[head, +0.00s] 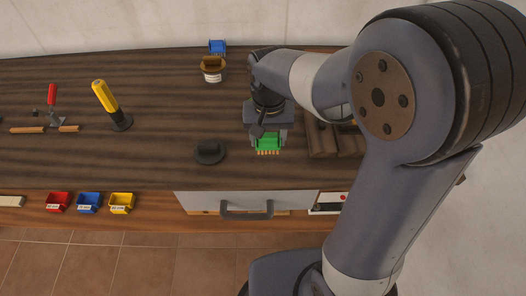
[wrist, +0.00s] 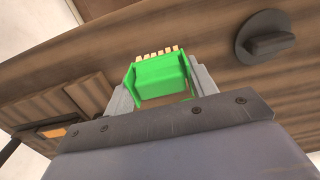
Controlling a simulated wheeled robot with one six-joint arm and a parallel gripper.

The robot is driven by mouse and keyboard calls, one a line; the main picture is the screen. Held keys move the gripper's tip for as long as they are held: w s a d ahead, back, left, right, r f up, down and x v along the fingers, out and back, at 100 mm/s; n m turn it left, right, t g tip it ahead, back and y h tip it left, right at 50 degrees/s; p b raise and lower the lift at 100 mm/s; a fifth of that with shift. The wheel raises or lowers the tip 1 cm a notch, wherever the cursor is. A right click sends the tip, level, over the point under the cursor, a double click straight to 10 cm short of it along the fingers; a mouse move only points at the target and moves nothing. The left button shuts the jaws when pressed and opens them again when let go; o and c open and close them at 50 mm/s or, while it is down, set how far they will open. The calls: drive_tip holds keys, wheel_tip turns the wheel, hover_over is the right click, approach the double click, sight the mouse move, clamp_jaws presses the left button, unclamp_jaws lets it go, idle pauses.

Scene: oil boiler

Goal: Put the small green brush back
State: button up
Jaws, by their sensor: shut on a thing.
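The small green brush (head: 267,142) has a green body and a row of tan bristles. My gripper (head: 267,134) is shut on it, with one finger on each side of the green body. In the head view the brush is over the right-centre of the dark wooden worktop (head: 170,134), bristles facing the front edge. In the wrist view the brush (wrist: 161,78) sits between the grey fingers (wrist: 160,92), bristles pointing away from my gripper. I cannot tell the exact height of the brush above the worktop.
A yellow-handled tool (head: 106,97) stands left. A drawer (head: 246,203) is below.

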sight(268, 150)
drive_tip(key=shift+f, duration=2.5)
drive_tip(key=shift+f, duration=0.1)
drive_tip(key=o, duration=0.9)
wheel_tip(268, 150, up, 12)
drive_tip(key=shift+r, duration=0.15)
